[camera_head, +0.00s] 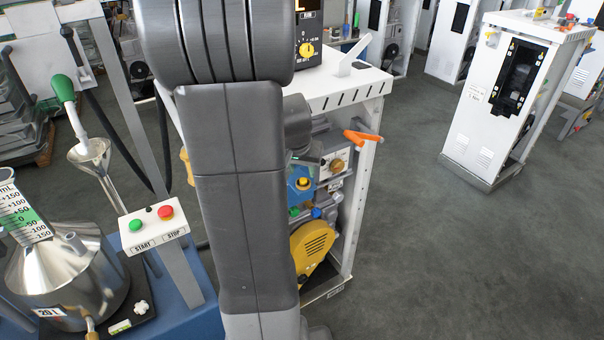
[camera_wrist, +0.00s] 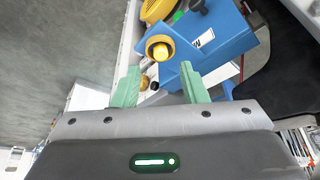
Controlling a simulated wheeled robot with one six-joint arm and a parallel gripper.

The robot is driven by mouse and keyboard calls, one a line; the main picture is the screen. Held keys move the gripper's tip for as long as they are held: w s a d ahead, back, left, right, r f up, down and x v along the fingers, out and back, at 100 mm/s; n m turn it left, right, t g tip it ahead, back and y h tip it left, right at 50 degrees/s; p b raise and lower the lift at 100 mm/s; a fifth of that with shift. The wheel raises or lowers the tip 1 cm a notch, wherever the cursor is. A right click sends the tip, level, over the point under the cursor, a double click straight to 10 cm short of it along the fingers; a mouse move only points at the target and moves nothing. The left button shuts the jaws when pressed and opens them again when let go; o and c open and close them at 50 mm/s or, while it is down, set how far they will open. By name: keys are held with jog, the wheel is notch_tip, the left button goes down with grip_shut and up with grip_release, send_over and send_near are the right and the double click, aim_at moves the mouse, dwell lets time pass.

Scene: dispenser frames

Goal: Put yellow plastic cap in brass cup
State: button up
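A round yellow cap (camera_wrist: 160,47) sits on a blue box (camera_wrist: 222,38) in the wrist view, with a bright yellow centre inside a darker yellow ring. In the head view the cap (camera_head: 304,183) is small, on the blue part inside the white cabinet. My gripper (camera_wrist: 160,68) has two pale green fingers apart with nothing held; the cap appears just beyond the gap between their tips. A brass-coloured round part (camera_head: 337,165) sits on a grey box above right of the cap; I cannot tell whether it is the brass cup. My arm hides much of the head view.
The white cabinet (camera_head: 345,84) has an orange handle (camera_head: 362,136) at its right post and a yellow housing (camera_head: 313,250) low inside. A steel vessel (camera_head: 65,275) and a START/STOP box (camera_head: 153,226) stand left.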

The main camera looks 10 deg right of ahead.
jog(key=v, duration=0.8)
jog(key=shift+w+r, duration=0.1)
dwell(0.9)
